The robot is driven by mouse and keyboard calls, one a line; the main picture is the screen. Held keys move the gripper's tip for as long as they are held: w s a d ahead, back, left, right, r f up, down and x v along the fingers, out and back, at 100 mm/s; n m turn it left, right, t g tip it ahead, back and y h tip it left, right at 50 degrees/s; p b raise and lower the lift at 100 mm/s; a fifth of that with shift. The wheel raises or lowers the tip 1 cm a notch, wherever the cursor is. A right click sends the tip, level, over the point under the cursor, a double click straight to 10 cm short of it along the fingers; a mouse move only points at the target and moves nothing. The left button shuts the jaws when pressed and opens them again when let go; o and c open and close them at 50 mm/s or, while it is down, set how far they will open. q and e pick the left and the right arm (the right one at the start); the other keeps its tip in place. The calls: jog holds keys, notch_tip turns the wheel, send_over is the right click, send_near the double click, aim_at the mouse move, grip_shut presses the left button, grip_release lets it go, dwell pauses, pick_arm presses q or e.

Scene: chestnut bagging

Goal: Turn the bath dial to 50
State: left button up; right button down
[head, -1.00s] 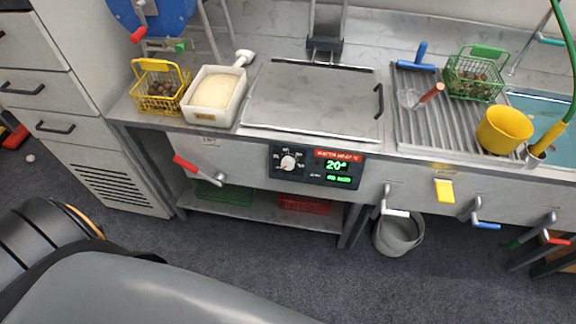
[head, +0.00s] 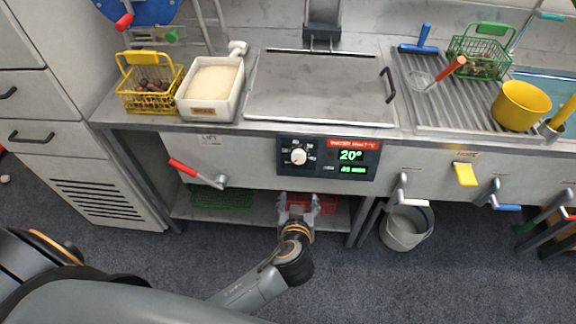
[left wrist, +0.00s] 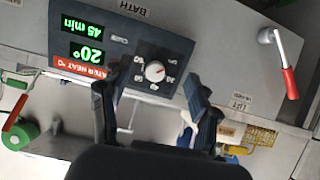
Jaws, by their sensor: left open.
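The bath dial (head: 298,157) is a white round knob on a dark control panel (head: 322,172) on the front of the steel bath unit. The green display (head: 350,155) beside it reads 20°. My left gripper (head: 298,205) is just below the panel, apart from the dial, with its fingers pointing toward the unit. In the left wrist view the picture is upside down; the dial (left wrist: 155,71) shows between the two spread dark fingers (left wrist: 158,98), which are empty. My right gripper is not in view.
A red-handled lever (head: 196,173) sticks out left of the panel. More levers line the front at right, above a grey bucket (head: 405,228). A lower shelf (head: 335,212) holds green and red baskets. The closed lid (head: 320,88) covers the bath above.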

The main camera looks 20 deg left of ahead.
aim_at(298, 160)
pick_arm(q)
notch_tip(298, 160, up, 5)
jog(key=n+t, duration=0.1)
jog(key=n, duration=0.1)
jog(key=shift+y, duration=0.4)
jog(key=x, duration=0.9)
jog(key=p+x, duration=0.1)
jog(key=x, duration=0.4)
jog(key=shift+a+f, duration=0.1)
jog(key=shift+a, duration=0.2)
jog(key=shift+s, duration=0.1)
jog(key=c, duration=1.2)
